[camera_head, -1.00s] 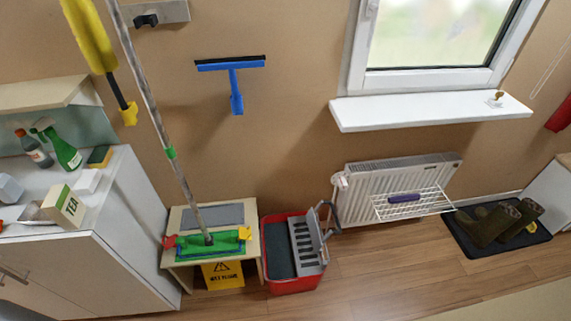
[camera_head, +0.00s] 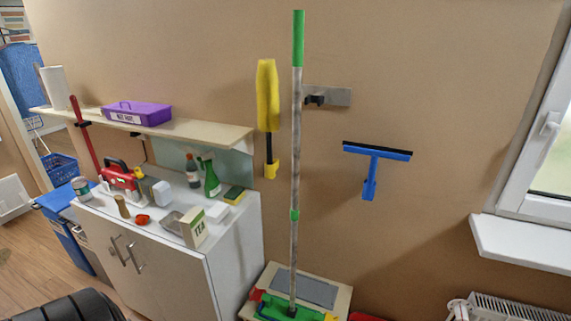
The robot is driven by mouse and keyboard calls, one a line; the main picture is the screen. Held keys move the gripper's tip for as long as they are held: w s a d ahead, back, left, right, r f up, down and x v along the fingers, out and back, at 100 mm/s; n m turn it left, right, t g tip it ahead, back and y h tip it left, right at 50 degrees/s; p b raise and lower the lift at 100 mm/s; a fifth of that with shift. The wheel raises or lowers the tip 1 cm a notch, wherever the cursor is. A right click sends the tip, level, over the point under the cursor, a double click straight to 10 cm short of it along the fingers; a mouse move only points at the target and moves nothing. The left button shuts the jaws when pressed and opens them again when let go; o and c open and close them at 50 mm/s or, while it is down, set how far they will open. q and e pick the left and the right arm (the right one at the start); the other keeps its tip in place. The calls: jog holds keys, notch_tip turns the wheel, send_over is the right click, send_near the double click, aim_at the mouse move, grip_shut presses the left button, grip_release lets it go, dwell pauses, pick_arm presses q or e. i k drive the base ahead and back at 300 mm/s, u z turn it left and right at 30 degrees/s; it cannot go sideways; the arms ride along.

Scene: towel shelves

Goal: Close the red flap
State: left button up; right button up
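The mop stands upright, its long grey pole (camera_head: 295,170) ending in a green grip at the top. Its green mop head (camera_head: 288,309) rests on a small low table (camera_head: 340,299) at the bottom edge of the head view, partly cut off. The small red flap (camera_head: 257,295) is at the left end of the mop head. It appears to stick up, but it is too small to tell its exact angle. A yellow flap (camera_head: 331,317) is at the right end. Neither of my grippers is in view.
A white cabinet (camera_head: 235,255) with a tea box (camera_head: 196,230), spray bottle (camera_head: 211,178) and other items stands just left of the low table. A shelf (camera_head: 190,130) holds a purple box (camera_head: 137,115). A window sill (camera_head: 525,247) is at right.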

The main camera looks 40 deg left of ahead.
aim_at(257, 295)
jog(key=u, duration=3.4)
jog(key=i, duration=2.25)
jog(key=z, duration=3.6)
jog(key=i, duration=0.35)
jog(key=u, duration=0.15)
